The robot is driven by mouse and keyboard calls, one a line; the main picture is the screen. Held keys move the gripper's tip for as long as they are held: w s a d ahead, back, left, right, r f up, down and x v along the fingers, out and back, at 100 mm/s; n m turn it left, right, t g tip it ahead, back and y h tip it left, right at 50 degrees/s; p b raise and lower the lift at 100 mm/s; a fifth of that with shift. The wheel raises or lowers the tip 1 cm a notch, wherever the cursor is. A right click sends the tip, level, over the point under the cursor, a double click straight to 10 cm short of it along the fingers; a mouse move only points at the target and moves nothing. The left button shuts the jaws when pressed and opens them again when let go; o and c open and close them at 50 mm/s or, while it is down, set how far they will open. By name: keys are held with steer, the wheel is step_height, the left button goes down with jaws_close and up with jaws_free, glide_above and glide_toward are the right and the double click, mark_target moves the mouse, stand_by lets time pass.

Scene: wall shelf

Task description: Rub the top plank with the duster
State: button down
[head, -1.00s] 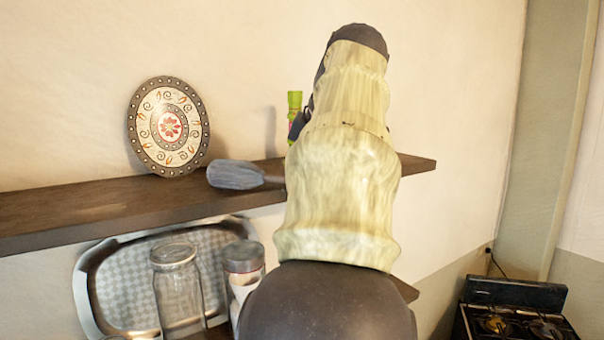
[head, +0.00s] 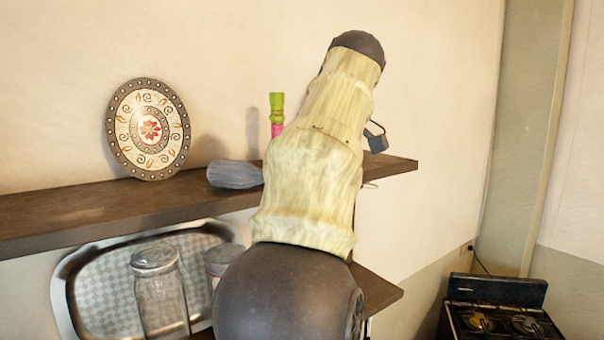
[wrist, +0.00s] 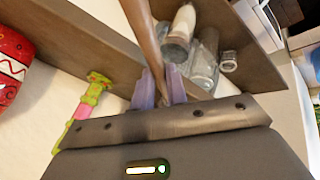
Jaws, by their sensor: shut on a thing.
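The top plank (head: 85,207) is a dark brown wall shelf crossing the head view. The duster (head: 235,174) shows its grey bristle head over the plank's front part, right of the plate; its handle is hidden behind my arm. I cannot tell whether the bristles touch the wood. In the wrist view, the brown handle (wrist: 143,25) runs between the purple fingers of my gripper (wrist: 160,88), which is shut on it. The gripper is hidden behind my arm in the head view.
A patterned plate (head: 148,130) leans on the wall on the plank. A green and pink item (head: 277,112) stands behind my arm, and a small dark blue object (head: 376,142) is at the right. Below are a tray (head: 68,300) and jars (head: 160,290). A stove (head: 500,315) stands lower right.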

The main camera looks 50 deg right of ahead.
steer(key=a+b, duration=0.1)
steer(key=w+a+b, duration=0.1)
steer(key=a, duration=0.1)
steer(key=shift+a+f, duration=0.15)
steer(key=shift+a, duration=0.05)
stand_by(0.3)
steer(key=shift+a, duration=0.1)
steer(key=shift+w+a+b, duration=0.25)
steer(key=shift+w+a, duration=0.05)
steer(key=shift+a, duration=0.5)
steer(key=shift+w+a+b, duration=0.25)
steer(key=shift+w+a, duration=0.05)
steer(key=shift+a, duration=0.5)
steer(key=shift+w+a+b, duration=0.2)
steer(key=shift+a+b, duration=0.15)
steer(key=shift+a, duration=0.45)
steer(key=shift+w+a+b, duration=0.2)
steer(key=shift+a+b, duration=0.1)
steer(key=shift+a, duration=0.6)
